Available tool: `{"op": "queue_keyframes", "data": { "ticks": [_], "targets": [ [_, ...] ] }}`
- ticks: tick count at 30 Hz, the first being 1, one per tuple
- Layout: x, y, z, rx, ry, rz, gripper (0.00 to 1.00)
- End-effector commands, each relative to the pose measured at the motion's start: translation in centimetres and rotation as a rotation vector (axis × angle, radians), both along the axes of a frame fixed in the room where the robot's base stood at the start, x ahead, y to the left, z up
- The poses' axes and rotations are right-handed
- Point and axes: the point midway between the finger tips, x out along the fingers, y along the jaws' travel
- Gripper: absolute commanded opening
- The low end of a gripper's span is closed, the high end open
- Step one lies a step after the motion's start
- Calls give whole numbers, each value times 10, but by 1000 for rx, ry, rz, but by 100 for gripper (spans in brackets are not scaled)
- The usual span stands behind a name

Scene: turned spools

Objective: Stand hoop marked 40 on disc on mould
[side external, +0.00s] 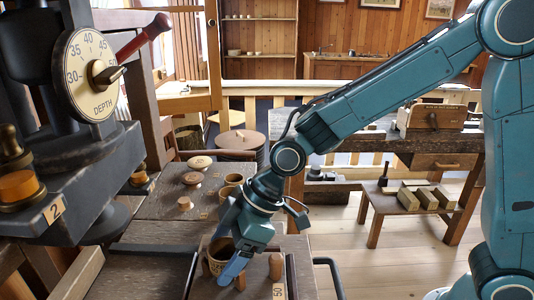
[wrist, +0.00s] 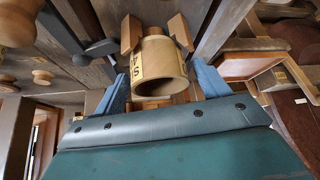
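A tan hoop (side external: 217,258) stands low at the front of the bench in the side view. In the wrist view the hoop (wrist: 160,62) has a tag that looks like a 4 and a 5 or S, turned and hard to read. My gripper (side external: 232,250) has one blue finger on each side of the hoop; the wrist view also shows my gripper (wrist: 161,85). I cannot tell whether the fingers press on it. Two other cup-like rings, one of them here (side external: 228,191), stand farther back; their marks are too small to read. I cannot make out the mould and its disc for certain.
Short wooden posts (side external: 275,265) stand close beside the hoop, by a tag reading 50 (side external: 279,291). Mushroom-shaped wooden pieces (side external: 200,162) and a small knob (side external: 184,203) are farther back. A dark press with a depth dial (side external: 91,75) fills the left.

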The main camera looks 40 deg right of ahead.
Motion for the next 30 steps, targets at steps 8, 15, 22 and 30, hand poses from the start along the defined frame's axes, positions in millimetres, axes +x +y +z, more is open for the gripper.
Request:
{"op": "queue_keyframes", "data": {
  "ticks": [8,15,22,30],
  "targets": [
    [0,0,4,1,-2,0,74],
    [-3,-7,20,3,-3,-2,74],
    [-11,-21,45,4,-4,-3,74],
    [-22,-41,80,3,-4,-4,74]
  ]
}}
